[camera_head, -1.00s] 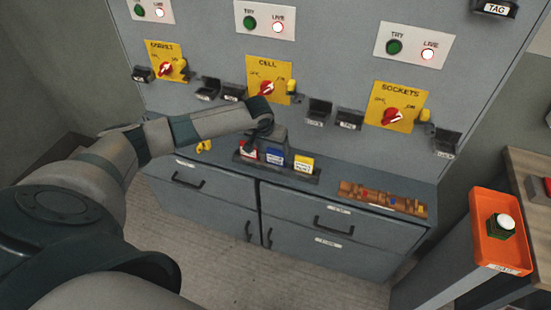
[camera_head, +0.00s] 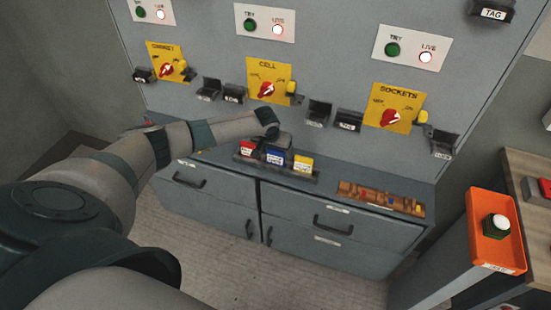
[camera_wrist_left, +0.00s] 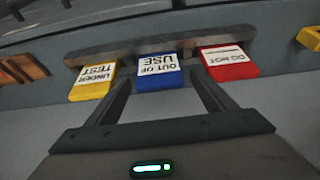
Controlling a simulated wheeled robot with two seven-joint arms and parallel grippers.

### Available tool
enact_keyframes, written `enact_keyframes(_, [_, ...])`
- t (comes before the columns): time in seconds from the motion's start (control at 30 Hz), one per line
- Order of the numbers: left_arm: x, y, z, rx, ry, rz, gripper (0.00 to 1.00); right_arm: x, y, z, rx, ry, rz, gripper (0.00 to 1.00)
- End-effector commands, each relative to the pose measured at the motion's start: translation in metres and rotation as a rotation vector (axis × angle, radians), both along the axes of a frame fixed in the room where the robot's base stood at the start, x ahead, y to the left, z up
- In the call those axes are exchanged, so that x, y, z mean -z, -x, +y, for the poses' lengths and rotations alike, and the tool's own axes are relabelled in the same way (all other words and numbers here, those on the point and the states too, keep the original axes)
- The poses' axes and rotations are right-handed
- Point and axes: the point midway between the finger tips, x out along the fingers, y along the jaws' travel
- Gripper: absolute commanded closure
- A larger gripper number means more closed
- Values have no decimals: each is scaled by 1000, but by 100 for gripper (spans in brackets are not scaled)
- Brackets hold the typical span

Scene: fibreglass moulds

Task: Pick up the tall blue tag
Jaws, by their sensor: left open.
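The tall blue tag (camera_head: 275,157) stands in a dark rack on the counter, between a red tag (camera_head: 247,148) and a yellow tag (camera_head: 302,164). In the left wrist view the blue tag (camera_wrist_left: 158,72) reads "OUT OF USE" upside down. My left gripper (camera_head: 281,143) is just behind the tags in the head view, partly hidden by its own wrist. In the left wrist view its open fingers (camera_wrist_left: 160,84) lie on either side of the blue tag, with nothing clearly gripped. Whether they touch it cannot be told. My right gripper is out of view.
The dark rack (camera_wrist_left: 150,48) holds the tags in a row, with the red and yellow ones close beside the blue. A brown tray of small parts (camera_head: 382,198) lies right on the counter. The panel with yellow switch plates (camera_head: 268,80) rises behind. An orange tray (camera_head: 490,210) is at far right.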

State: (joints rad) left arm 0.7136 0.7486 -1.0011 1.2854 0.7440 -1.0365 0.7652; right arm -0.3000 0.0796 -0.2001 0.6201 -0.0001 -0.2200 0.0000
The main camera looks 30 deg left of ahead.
Motion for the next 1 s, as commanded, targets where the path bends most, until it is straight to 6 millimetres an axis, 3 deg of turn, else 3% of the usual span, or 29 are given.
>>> enact_keyframes(0.23, [0, 0, 0, 0, 0, 0, 26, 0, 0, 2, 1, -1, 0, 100])
enact_keyframes(0.4, [0, 0, 0, 0, 0, 0, 66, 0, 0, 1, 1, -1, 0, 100])
enact_keyframes(0.77, [-2, 0, 1, 0, 0, -1, 67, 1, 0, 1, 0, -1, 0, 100])
enact_keyframes(1.0, [-23, -1, 0, 0, 0, -3, 67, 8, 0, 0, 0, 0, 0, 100])
